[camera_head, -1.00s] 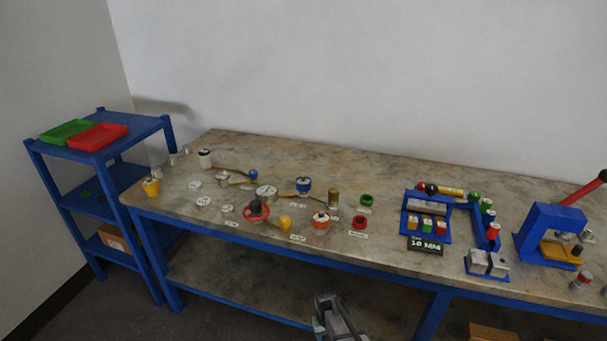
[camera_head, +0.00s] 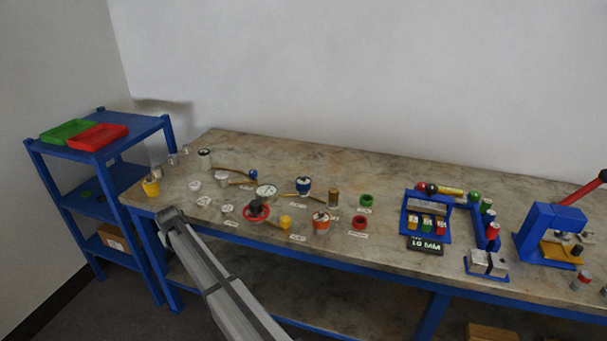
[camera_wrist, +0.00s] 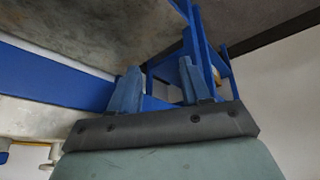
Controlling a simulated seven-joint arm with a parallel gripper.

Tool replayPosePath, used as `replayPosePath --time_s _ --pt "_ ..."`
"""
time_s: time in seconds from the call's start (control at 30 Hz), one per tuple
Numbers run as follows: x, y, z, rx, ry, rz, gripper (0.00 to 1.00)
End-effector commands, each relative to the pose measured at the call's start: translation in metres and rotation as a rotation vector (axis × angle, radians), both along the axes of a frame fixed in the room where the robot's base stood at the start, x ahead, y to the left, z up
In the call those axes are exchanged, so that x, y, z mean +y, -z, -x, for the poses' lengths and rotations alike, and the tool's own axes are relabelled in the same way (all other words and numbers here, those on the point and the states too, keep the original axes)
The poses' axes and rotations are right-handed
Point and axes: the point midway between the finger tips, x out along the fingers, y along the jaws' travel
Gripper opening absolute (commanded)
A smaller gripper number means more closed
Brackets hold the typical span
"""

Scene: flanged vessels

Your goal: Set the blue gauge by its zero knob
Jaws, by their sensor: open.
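A small blue round fitting with a pale top (camera_head: 304,185) stands on the bench near its middle, joined to a brass pipe. It may be the blue gauge, but its face and any zero knob are too small to make out. A blue ball (camera_head: 253,174) ends another brass pipe further left. My gripper (camera_head: 168,220) is at the bench's front left edge, well left of both. In the wrist view my gripper (camera_wrist: 161,88) is open, its two fingers apart with nothing between them. The blue fitting cannot be made out in the wrist view.
A yellow cup (camera_head: 151,187) stands on the bench's left corner near my gripper. A blue shelf (camera_head: 100,157) with green and red trays is to the left. White dials, a red-rimmed fitting (camera_head: 256,211) and an orange vessel (camera_head: 321,222) crowd the bench. The blue front rail (camera_wrist: 50,66) is close by.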

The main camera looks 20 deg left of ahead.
Motion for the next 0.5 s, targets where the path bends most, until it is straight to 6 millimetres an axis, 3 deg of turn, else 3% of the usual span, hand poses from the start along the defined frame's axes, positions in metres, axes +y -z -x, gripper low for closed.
replayPosePath --time_s 0.07,0.23,0.37,0.5 --pt "0.023 -0.019 0.005 -0.011 -0.011 -0.012 0.48" --pt "0.047 -0.052 0.007 -0.02 -0.005 -0.026 0.48" --pt "0.054 -0.075 -0.002 -0.013 0.031 -0.031 0.48" --pt "0.041 -0.098 -0.031 0.021 0.122 -0.031 0.48"
